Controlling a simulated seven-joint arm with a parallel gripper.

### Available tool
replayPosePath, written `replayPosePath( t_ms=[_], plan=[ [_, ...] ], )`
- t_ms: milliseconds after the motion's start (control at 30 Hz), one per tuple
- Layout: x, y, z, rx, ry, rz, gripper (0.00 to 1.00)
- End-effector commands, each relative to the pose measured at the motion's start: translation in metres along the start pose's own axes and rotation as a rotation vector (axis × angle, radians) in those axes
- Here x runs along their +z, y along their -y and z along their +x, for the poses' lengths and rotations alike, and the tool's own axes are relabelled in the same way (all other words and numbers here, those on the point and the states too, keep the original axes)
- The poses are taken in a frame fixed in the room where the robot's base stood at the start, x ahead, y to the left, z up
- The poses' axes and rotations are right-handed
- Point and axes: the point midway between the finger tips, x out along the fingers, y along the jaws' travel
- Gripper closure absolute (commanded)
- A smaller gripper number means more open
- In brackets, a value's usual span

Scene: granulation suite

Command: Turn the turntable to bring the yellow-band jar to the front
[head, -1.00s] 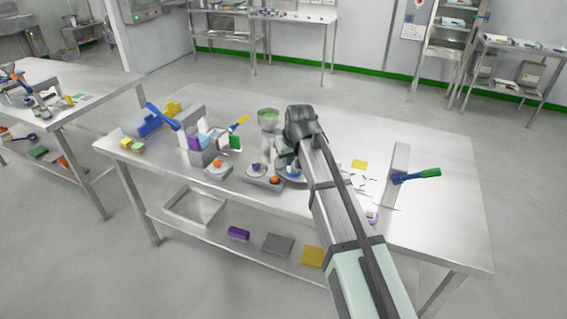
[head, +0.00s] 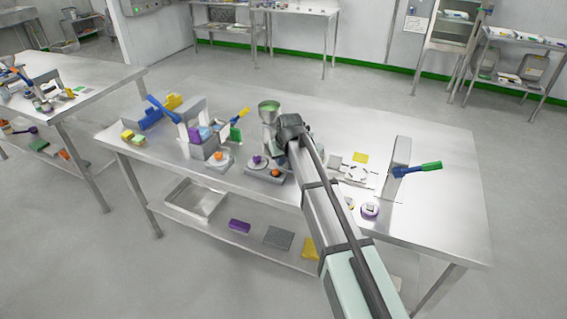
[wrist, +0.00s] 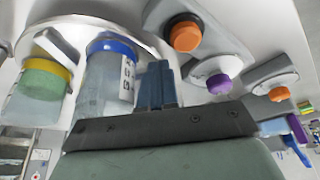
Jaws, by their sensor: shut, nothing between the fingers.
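In the wrist view the turntable (wrist: 160,48) is a pale round plate at upper left. In the head view my gripper (head: 289,128) is at the middle of the table, and my arm hides the turntable and jars.
Right of the turntable in the wrist view are an orange knob (wrist: 185,34) and a purple knob (wrist: 218,83) on grey bases. A grey upright with a blue-green handle (head: 420,168) stands on the table's right. The right end of the table (head: 450,215) is bare.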

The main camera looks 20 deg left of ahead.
Motion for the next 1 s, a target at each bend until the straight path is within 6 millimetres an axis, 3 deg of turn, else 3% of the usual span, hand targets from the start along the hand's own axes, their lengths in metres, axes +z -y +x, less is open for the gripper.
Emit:
replayPosePath(
  t_ms=[1000],
  plan=[
    [-0.0084, 0.0016, 0.0033, 0.024, 0.000, 0.058, 1.00]
  ],
)
